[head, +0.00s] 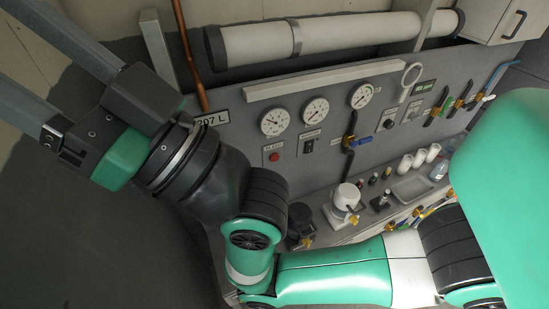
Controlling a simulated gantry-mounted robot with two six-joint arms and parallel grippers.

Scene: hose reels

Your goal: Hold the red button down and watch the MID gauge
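The red button (275,156) is on a small light plate on the grey panel, below the leftmost gauge (274,121). Nothing touches it, and it is in plain sight. A middle gauge (315,112) and a right gauge (362,95) follow in the same row. All three have white round dials; their labels and readings are too small to make out. My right arm comes in from the right and bends across the lower picture. Its gripper (32,72) is at the upper left, fingers apart and pointing away from the panel, with the tips outside the frame. My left gripper is not in view.
A black switch plate (309,146) is beside the button, and a blue-handled valve (358,141) stands to the right. A white pipe (350,33) runs above the panel. Cups (420,157) and a white-topped canister (346,196) are on the ledge. My arm covers part of the lower panel.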

